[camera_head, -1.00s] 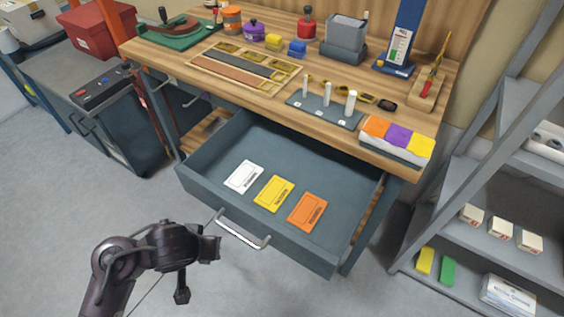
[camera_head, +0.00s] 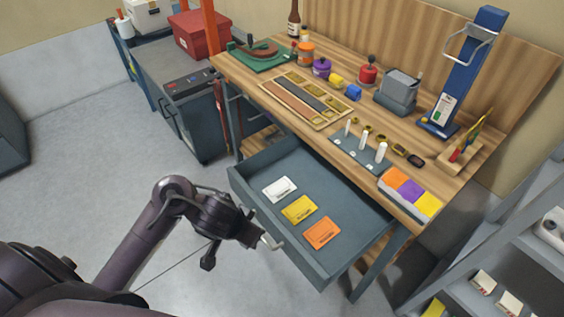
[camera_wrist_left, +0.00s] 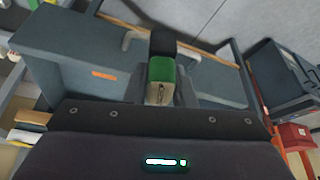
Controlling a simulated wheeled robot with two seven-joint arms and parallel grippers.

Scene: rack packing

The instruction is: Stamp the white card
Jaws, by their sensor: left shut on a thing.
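The white card (camera_head: 280,189) lies flat in the open drawer (camera_head: 345,262), at the left end of a row with a yellow card (camera_head: 299,210) and an orange card (camera_head: 322,233). My left gripper (camera_head: 256,238) is outside the drawer, in front of its left part, and overlaps the drawer handle (camera_head: 272,243). In the left wrist view, the gripper is shut on a small green and black thing (camera_wrist_left: 161,69) with a pale part; I cannot tell exactly what it is. It is hidden in the head view. My right gripper is not in view.
The wooden bench (camera_head: 240,72) above the drawer holds a red-knobbed item (camera_head: 368,72), a purple pot (camera_head: 321,68), a grey box (camera_head: 398,92) and a blue stand (camera_head: 468,70). Grey shelves (camera_head: 500,235) stand at the right. Open floor lies at the left.

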